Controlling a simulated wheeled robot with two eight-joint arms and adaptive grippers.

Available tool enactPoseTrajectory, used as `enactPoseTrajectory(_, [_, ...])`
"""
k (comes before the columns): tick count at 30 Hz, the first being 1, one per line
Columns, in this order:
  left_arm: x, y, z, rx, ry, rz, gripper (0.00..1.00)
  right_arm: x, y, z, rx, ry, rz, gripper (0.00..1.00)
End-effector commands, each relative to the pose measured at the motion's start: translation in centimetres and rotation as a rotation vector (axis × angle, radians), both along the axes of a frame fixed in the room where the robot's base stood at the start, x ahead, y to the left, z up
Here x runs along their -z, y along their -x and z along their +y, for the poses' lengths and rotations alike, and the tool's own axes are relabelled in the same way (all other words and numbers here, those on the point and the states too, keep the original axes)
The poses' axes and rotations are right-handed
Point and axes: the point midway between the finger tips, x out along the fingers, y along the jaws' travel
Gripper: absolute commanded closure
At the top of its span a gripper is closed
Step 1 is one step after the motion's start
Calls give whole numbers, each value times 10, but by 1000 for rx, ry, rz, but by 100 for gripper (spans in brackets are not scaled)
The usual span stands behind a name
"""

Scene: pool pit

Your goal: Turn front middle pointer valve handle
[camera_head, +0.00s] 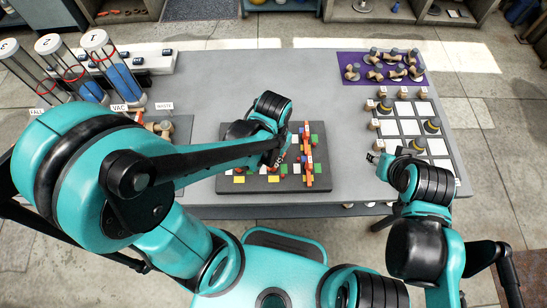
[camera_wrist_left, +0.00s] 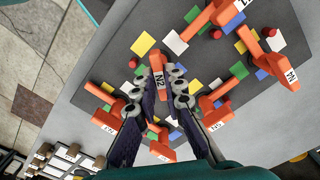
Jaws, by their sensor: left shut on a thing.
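The dark valve board (camera_head: 262,187) lies near the table's front edge and carries orange pointer handles and coloured squares. My left gripper (camera_head: 279,157) is over its middle, and the arm hides part of the board in the head view. In the left wrist view the fingers of my left gripper (camera_wrist_left: 163,88) stand on both sides of an orange handle labelled N2 (camera_wrist_left: 157,72) and are shut on it. Other orange handles (camera_wrist_left: 217,117) show around it. My right gripper (camera_head: 376,154) is beside the table's right part, away from the board; its finger opening is too small to judge.
A grid tray (camera_head: 409,127) with several pieces is at the right, with a purple mat (camera_head: 352,61) of pieces behind it. Clear tubes (camera_head: 112,65) stand at the back left. The table middle (camera_head: 265,72) behind the board is clear.

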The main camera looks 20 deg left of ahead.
Motion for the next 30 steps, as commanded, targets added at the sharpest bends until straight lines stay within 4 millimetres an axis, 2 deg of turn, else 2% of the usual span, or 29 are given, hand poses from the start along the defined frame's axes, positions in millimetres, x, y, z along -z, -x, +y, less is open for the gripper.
enactPoseTrajectory(15, [0,0,0,-436,0,-1,100,6,0,0,0,0,0,60])
enactPoseTrajectory(22, [0,0,0,-551,0,-1,100,7,0,0,0,0,0,60])
enactPoseTrajectory(30, [0,0,0,-607,0,-1,100,7,0,0,0,0,0,60])
